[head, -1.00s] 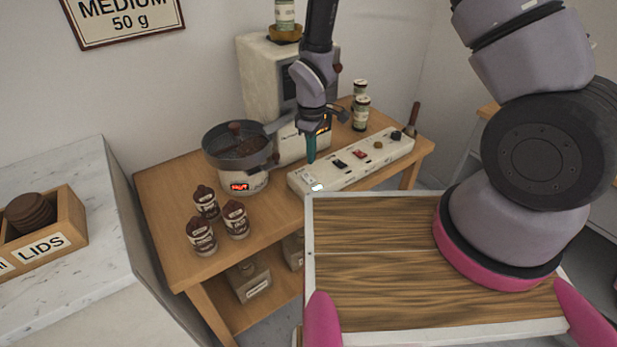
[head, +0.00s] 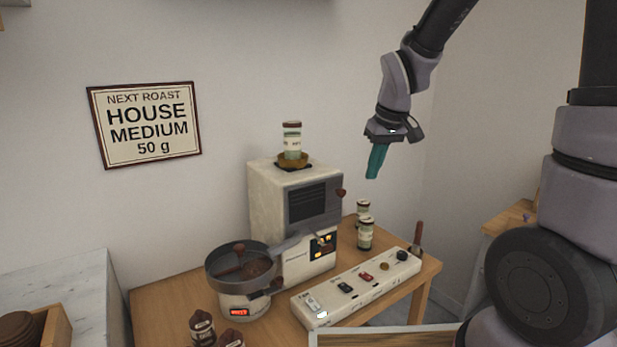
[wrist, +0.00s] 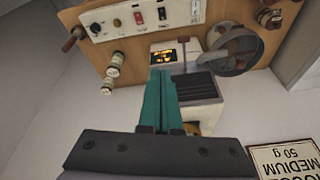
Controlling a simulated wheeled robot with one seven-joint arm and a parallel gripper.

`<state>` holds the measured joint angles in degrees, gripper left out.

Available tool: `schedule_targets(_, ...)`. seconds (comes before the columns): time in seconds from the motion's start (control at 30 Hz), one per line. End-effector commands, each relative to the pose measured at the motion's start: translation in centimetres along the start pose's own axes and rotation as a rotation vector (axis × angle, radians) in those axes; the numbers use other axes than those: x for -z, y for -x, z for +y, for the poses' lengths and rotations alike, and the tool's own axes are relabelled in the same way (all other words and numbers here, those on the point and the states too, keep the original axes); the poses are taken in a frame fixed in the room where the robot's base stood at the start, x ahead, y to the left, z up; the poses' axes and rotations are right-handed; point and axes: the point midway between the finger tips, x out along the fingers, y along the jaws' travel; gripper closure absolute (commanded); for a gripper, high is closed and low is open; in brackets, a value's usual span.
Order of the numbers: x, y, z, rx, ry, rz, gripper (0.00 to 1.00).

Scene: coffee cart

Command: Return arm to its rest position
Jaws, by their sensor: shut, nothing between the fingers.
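My gripper (head: 375,162) is raised in the open air, right of the roaster machine and above the wooden table. Its teal fingers point down and sit together with nothing between them. In the wrist view the teal fingers (wrist: 162,88) are also together, in front of the machine. My arm reaches up and out of the top of the head view.
The cream roaster (head: 268,210) carries a jar (head: 292,142) on top. A switch panel (head: 352,289), jars (head: 366,234) and brown-capped bottles (head: 203,328) stand on the table. Air around my gripper is clear.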

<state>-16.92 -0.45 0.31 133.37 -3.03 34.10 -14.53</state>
Motion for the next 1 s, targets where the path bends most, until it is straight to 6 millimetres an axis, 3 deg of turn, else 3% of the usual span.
schedule_targets(0.03, -0.4, 2.6, 0.9, -0.002, -0.063, 0.038, 1.0)
schedule_targets(0.2, -3.0, 9.2, 2.9, 0.003, -0.261, 0.13, 1.0)
schedule_targets(0.4, -7.2, 15.5, 4.0, 0.021, -0.478, 0.24, 1.0)
schedule_targets(0.5, -9.0, 17.5, 4.0, 0.032, -0.561, 0.284, 1.0)
schedule_targets(0.7, -11.2, 19.4, 3.8, 0.047, -0.648, 0.332, 1.0)
schedule_targets(1.0, -11.4, 19.5, 3.8, 0.05, -0.659, 0.335, 1.0)
